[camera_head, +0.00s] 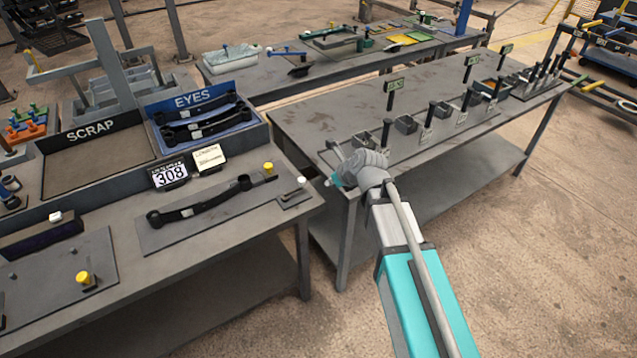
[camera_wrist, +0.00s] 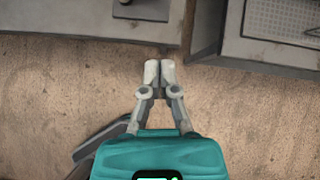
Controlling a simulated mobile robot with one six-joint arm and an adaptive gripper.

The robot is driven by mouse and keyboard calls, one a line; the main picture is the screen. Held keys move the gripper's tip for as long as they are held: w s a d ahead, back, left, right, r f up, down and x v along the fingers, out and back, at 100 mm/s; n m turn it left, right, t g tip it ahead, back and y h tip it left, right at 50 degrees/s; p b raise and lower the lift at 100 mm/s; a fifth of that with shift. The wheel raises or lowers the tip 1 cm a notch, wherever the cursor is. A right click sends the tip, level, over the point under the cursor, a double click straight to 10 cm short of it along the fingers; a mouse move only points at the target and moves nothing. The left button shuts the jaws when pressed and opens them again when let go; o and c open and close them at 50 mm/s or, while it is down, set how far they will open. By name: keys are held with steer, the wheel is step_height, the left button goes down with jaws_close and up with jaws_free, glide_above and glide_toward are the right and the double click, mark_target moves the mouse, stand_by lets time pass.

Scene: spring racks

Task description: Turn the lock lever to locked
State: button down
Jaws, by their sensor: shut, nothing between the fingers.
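A small dark plate (camera_head: 295,198) sits at the right front corner of the left bench. A short lever with a white tip (camera_head: 300,182) stands on it; I take this for the lock lever, but its lock position is too small to read. In the wrist view, a dark plate (camera_wrist: 150,11) with part of a fitting on it shows at the top edge, cut off by the frame. My gripper (camera_wrist: 159,72) is shut and empty, over the floor just short of the bench edge, apart from the lever. In the head view my wrist mostly hides its fingers.
Beside the small plate, a larger plate (camera_head: 160,238) carries a dark spring leaf (camera_head: 200,203) and a yellow knob (camera_head: 268,167). The EYES bin (camera_head: 195,98) and SCRAP tray (camera_head: 95,132) stand behind. The right bench (camera_head: 300,115) holds several posts and cups. A floor gap separates the benches.

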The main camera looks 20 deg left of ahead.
steer(key=b+x, duration=0.8)
steer(key=x, duration=0.2)
steer(key=shift+w+a+f, duration=0.25)
steer(key=shift+w+a, duration=0.35)
steer(key=shift+a, duration=0.3)
steer(key=shift+w+a, duration=0.45)
steer(key=shift+a, duration=0.3)
